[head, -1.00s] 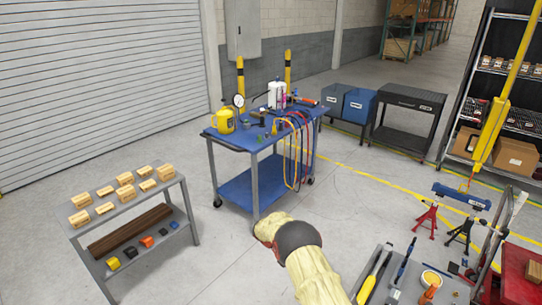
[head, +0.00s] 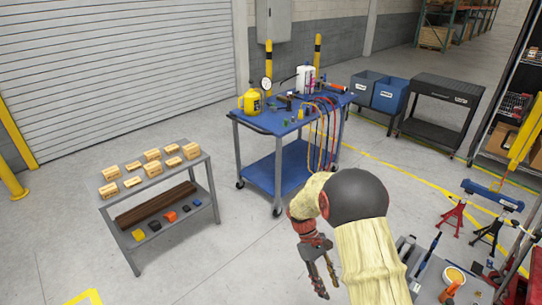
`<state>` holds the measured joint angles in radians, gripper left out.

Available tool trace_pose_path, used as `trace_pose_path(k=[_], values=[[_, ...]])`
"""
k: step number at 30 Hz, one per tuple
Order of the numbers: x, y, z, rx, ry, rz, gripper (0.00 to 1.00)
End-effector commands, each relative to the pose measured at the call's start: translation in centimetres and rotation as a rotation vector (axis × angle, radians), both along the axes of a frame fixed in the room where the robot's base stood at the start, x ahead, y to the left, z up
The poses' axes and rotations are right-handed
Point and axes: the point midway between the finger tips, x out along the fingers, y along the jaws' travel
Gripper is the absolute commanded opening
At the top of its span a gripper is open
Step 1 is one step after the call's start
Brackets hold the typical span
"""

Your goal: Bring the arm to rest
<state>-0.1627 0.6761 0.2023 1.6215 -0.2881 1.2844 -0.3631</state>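My arm (head: 365,245) reaches up from the bottom of the head view, with a pale cover and a dark round joint. It is bent at that joint, and my gripper (head: 327,283) hangs down on its left side over the bare floor. The two dark fingers are apart with a narrow gap between them. I see nothing between them. The gripper touches no table or cart.
A blue cart (head: 262,122) with tools and hoses stands behind my arm. A grey tool tray (head: 430,296) is close on my right. Red and black stands (head: 452,217) are farther right. Floor at left centre is clear.

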Motion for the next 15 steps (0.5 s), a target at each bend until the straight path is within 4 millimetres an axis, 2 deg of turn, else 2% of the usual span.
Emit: trace_pose_path(k=[1, 6, 15], values=[[-0.5, 0.1, 1.3, 0.008, -0.053, -0.040, 0.37], [-2.3, 0.8, 5.1, 0.033, -0.209, -0.172, 0.37], [-6.4, 1.3, 10.8, 0.097, -0.455, -0.378, 0.37]])
